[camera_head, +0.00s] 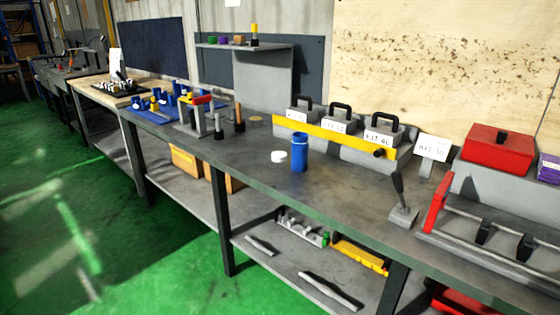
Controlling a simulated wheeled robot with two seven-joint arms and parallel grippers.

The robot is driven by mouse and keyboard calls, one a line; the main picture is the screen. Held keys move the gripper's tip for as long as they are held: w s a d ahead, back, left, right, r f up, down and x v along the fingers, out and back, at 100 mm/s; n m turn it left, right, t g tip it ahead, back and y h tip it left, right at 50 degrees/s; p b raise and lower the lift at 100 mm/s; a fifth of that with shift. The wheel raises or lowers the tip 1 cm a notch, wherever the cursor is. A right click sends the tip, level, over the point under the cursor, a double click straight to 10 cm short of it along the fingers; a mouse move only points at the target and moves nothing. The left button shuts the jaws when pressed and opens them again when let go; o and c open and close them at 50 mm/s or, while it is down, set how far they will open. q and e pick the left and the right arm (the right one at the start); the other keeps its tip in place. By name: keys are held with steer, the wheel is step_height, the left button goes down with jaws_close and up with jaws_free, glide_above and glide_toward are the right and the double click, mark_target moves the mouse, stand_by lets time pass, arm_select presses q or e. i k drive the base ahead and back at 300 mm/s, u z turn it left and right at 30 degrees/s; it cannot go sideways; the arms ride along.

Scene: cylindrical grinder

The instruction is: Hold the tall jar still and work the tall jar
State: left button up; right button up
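A tall blue jar (299,153) stands upright on the dark grey workbench (250,164), near the middle of the view. A small white round piece (278,156), which looks like a lid or cap, lies on the bench just left of the jar, close beside it. I cannot tell whether the jar's top is open. Neither of my grippers shows in the head view, and nothing is touching the jar.
Behind the jar stands a yellow-fronted rack (330,140) with labelled grey kit weights. A black-handled lever (401,200) and a red-ended grey fixture (437,205) stand right. Tools and a red-topped stand (202,101) are left. The bench front before the jar is clear.

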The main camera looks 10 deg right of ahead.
mark_target(300, 145)
steer(key=u, duration=0.7)
steer(key=i, duration=1.3)
steer(key=z, duration=0.8)
steer(key=i, duration=0.35)
steer(key=z, duration=0.4)
